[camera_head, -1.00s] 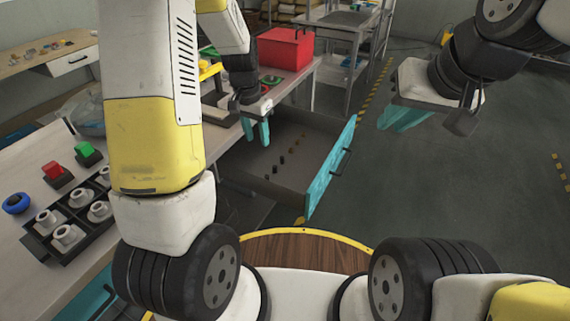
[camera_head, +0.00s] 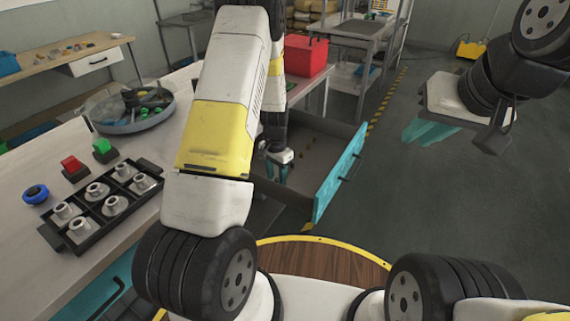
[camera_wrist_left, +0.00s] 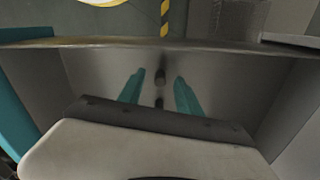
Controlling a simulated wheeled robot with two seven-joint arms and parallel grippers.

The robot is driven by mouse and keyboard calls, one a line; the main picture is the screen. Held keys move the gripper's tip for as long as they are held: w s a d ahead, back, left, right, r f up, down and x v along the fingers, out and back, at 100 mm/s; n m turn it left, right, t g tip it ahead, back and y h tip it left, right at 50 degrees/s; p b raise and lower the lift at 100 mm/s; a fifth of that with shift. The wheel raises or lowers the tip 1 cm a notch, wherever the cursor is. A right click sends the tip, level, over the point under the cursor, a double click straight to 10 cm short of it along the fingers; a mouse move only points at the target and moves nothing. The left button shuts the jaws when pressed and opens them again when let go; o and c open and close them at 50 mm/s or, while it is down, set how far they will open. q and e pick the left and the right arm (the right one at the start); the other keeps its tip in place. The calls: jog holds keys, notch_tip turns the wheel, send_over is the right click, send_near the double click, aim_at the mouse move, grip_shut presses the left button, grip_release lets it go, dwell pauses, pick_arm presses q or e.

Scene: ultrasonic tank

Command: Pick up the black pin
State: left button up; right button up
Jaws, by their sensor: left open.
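A dark pin (camera_wrist_left: 160,76) stands in the open drawer (camera_head: 341,174), seen between my left gripper's teal fingers in the left wrist view. A second dark pin (camera_wrist_left: 159,103) shows nearer the gripper body. Whether each is black or dark grey is hard to tell. My left gripper (camera_head: 279,173) is inside the drawer, pointing down; its fingers (camera_wrist_left: 159,90) are open with nothing held. In the head view my left arm and gripper hide part of the drawer floor. My right gripper (camera_head: 430,132) hangs over the floor at the right, away from the drawer; its finger gap is unclear.
The drawer walls (camera_wrist_left: 285,95) surround my left gripper closely. On the bench at left are a black tray (camera_head: 82,240) of white parts, red (camera_head: 72,163) and green (camera_head: 103,147) buttons, a blue button (camera_head: 35,193) and a round bin (camera_head: 105,125). A red box (camera_head: 305,56) stands behind.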

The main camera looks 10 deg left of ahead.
pick_arm(q)
jog(key=shift+f, duration=0.1)
jog(key=shift+c, duration=0.2)
grip_shut()
